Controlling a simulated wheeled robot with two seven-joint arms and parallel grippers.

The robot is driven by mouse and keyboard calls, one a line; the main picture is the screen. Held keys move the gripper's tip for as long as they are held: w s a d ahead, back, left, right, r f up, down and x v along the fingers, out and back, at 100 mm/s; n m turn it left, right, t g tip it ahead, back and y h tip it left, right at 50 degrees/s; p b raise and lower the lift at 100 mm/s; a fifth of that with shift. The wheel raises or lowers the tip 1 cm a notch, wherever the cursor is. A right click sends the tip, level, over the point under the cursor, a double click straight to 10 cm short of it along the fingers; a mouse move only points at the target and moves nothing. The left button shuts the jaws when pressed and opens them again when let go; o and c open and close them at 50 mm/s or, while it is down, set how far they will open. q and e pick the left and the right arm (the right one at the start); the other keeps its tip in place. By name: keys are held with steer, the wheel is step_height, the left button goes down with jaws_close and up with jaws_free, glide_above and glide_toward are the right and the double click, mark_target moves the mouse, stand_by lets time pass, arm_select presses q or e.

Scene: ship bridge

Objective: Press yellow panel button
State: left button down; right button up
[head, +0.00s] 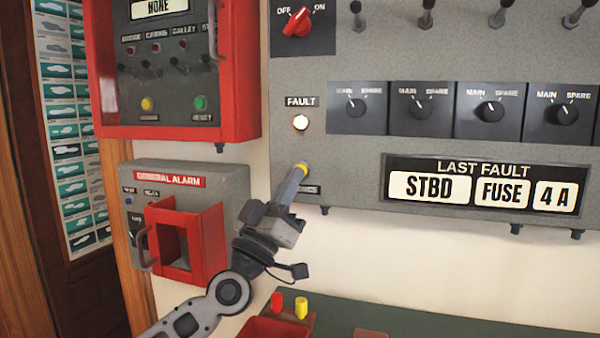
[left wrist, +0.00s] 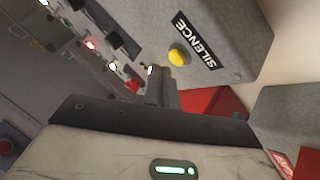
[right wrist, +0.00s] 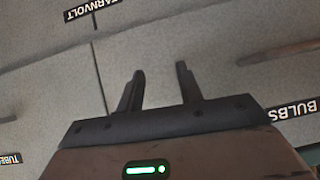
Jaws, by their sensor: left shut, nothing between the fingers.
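A yellow button (head: 304,167) sits at the lower left of the grey fault panel (head: 345,165) in the head view, above a small label. My left gripper (head: 300,172) is shut and empty, its tips overlapping the button's lower edge. In the left wrist view a round yellow button (left wrist: 178,58) shows beside a SILENCE label. The left fingers (left wrist: 158,78) appear beside it there; contact cannot be told. My right gripper (right wrist: 160,70) is open and empty over a grey surface in the right wrist view, and is out of the head view.
A red-framed box (head: 180,132) with another yellow button (head: 147,104) and a green one hangs upper left. The general alarm box (head: 225,175) with a red guard is left of my left gripper. A red and a yellow piece (head: 301,307) stand below. Switches line the panel.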

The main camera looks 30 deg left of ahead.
stand_by(1.1)
arm_select(q)
steer(key=shift+w+y, duration=0.15)
steer(key=shift+y, duration=0.15)
stand_by(0.5)
steer(key=shift+w+a, duration=0.1)
steer(key=shift+w, duration=0.15)
